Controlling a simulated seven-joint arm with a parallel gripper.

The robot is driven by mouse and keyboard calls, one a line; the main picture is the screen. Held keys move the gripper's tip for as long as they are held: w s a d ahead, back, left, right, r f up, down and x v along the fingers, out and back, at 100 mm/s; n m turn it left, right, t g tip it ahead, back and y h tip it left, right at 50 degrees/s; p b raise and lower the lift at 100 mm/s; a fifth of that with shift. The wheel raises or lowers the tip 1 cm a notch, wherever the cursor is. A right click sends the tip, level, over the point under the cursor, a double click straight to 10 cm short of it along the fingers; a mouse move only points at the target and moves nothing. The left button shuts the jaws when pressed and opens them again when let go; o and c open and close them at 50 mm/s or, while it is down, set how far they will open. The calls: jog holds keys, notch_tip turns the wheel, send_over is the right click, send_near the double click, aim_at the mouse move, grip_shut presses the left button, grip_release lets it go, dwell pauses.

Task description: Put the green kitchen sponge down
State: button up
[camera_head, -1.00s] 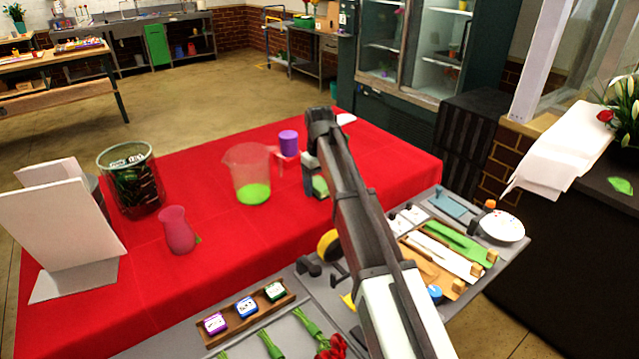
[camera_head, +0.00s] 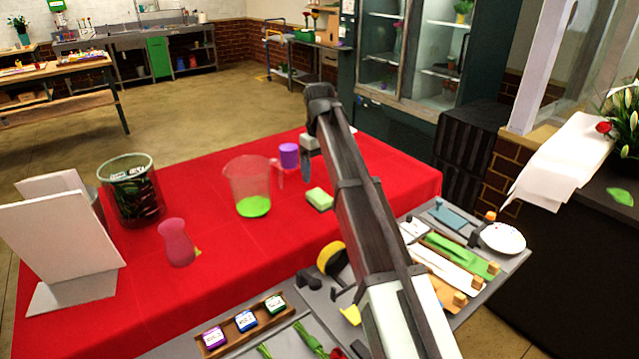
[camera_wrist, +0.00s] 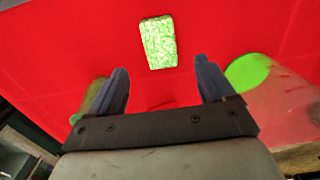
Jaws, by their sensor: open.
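The green kitchen sponge (camera_head: 320,199) lies on the red tablecloth (camera_head: 290,245), to the right of the clear jug. In the wrist view the sponge (camera_wrist: 159,42) lies beyond the fingertips, roughly centred between them and apart from both. My gripper (camera_wrist: 162,80) is open with nothing between its fingers. In the head view my gripper (camera_head: 306,165) hangs above and behind the sponge, partly hidden by my arm.
A clear jug (camera_head: 247,180) with green content and a purple cup (camera_head: 289,155) stand near the sponge. A pink vase (camera_head: 177,243) and a glass container (camera_head: 131,190) are at left. A tool tray (camera_head: 470,255) lies at right. The cloth's front middle is clear.

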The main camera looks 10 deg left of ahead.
jog(key=shift+r, duration=1.5)
